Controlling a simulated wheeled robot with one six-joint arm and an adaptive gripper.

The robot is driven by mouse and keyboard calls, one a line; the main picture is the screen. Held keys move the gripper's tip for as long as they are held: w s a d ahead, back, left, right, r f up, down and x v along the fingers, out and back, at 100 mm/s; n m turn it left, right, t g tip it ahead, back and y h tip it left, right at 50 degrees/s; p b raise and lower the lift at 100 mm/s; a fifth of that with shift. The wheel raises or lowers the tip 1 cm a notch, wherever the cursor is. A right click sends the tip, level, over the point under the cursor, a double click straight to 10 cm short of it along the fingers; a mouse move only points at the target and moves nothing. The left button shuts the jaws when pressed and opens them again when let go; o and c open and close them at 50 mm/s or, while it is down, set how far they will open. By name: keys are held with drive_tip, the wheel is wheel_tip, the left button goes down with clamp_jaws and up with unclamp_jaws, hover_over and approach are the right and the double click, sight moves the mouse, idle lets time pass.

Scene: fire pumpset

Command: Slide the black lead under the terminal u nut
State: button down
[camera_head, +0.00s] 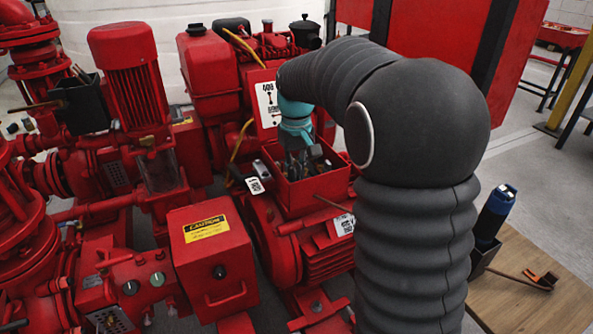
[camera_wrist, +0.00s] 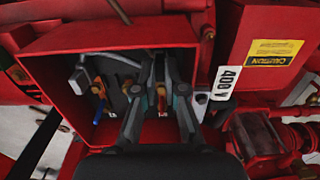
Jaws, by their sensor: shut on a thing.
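The open red terminal box (camera_head: 309,192) sits on top of the red motor. In the wrist view its rim (camera_wrist: 40,62) frames dark terminals with brass nuts. My gripper (camera_wrist: 160,62) reaches down into the box, its two fingers close together at the tips over the terminals. The fingers are shut on a thin dark piece that seems to be the black lead; the fingertips mostly hide it. A blue lead (camera_wrist: 98,113) hangs at the left terminal and a red lead (camera_wrist: 162,102) shows between the fingers. I cannot tell which nut is u, or whether the black lead is under it.
A grey cable (camera_wrist: 122,60) curves along the back of the box. A white 400 V label (camera_wrist: 226,84) is on the right side. A red box with a caution label (camera_head: 207,229) stands in front.

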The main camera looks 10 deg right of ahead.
drive_tip(key=shift+w+a+p, duration=0.15)
drive_tip(key=shift+w+p, duration=0.35)
drive_tip(key=shift+w, duration=0.3)
drive_tip(key=c, duration=1.2)
unclamp_jaws()
drive_tip(key=shift+o, duration=0.6)
drive_tip(key=shift+o, duration=0.9)
drive_tip(key=shift+r+p, duration=2.15)
drive_tip(key=shift+r, duration=2.35)
